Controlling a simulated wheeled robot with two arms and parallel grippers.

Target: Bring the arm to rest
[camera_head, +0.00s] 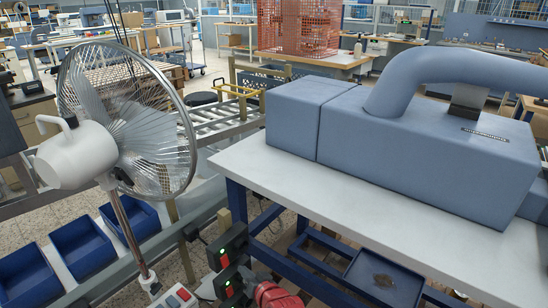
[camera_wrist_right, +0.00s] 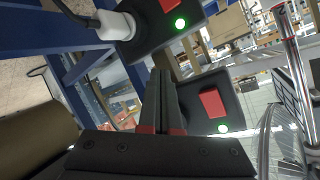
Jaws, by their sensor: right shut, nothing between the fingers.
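My right gripper (camera_wrist_right: 163,85) shows in the right wrist view as two dark fingers with red parts at their base, pressed together with nothing between them. Beyond the fingers are two black switch boxes with red rockers and lit green lamps, an upper one (camera_wrist_right: 150,35) with a white plug in it and a lower one (camera_wrist_right: 230,105). Whether the fingers touch a box cannot be told. In the head view, the switch boxes (camera_head: 229,241) are at the bottom centre, by the table's near corner. My left gripper is not in view.
A large fan (camera_head: 70,160) stands at left, above blue bins (camera_head: 83,246). A white-topped table (camera_head: 235,160) carries a blue-grey machine (camera_head: 400,150) with a thick hose. A blue tray (camera_head: 350,278) holding a brown piece is below the table. The table's front strip is bare.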

